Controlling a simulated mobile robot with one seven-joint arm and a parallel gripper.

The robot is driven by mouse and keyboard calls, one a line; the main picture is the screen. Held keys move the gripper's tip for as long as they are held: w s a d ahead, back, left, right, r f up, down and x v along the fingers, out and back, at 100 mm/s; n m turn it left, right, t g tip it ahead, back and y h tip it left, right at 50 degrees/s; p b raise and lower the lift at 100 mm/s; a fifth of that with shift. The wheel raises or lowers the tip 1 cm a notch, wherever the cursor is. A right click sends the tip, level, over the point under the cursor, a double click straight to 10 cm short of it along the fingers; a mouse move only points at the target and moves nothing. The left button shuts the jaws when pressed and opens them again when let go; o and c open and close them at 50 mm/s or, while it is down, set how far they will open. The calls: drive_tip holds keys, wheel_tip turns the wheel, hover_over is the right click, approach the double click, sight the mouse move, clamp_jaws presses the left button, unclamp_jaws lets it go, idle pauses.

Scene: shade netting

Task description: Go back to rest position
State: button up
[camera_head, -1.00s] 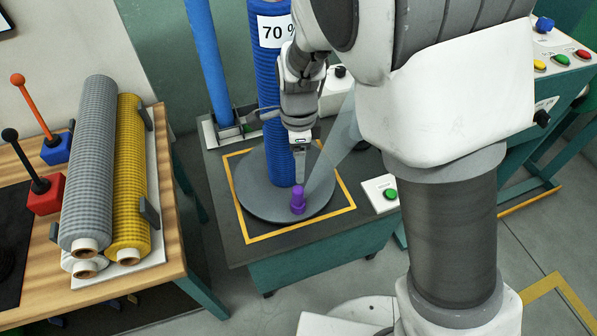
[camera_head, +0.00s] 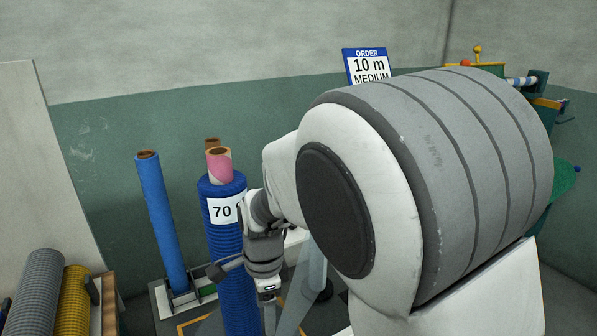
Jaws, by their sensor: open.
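My gripper (camera_head: 269,312) is low in the middle of the head view, in front of the right side of the upright blue netting roll (camera_head: 226,262). The roll bears a white label reading 70, and a pink core end (camera_head: 219,163) sticks out of its top. My gripper is open, its fingertips partly cut off by the lower picture edge. Nothing shows held in it. My large grey and white arm link fills the right middle and hides much of the room behind it.
A slim blue roll (camera_head: 163,220) stands left in a metal holder (camera_head: 183,298). Grey (camera_head: 37,292) and yellow (camera_head: 74,301) rolls lie at lower left. An order sign (camera_head: 368,66) reading 10 m MEDIUM is at the back. Green equipment (camera_head: 564,178) stands at right.

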drive_tip(key=s+d+r+n+t+y+p, duration=0.1)
drive_tip(key=s+d+r+n+p, duration=0.15)
drive_tip(key=d+r, duration=0.5)
drive_tip(key=s+d+r+n+t+p, duration=0.15)
drive_tip(key=d+r+n, duration=0.3)
drive_tip(key=r, duration=0.55)
drive_tip(key=s+d+r+n+t+h+p, duration=0.1)
drive_tip(key=s+d+r+n+t+p, duration=0.2)
drive_tip(key=s+d, duration=0.6)
drive_tip(key=shift+s+d+r+n+p, duration=0.35)
drive_tip(key=shift+r+n+p, duration=0.7)
drive_tip(key=shift+r+n, duration=1.05)
drive_tip(key=shift+r, duration=0.2)
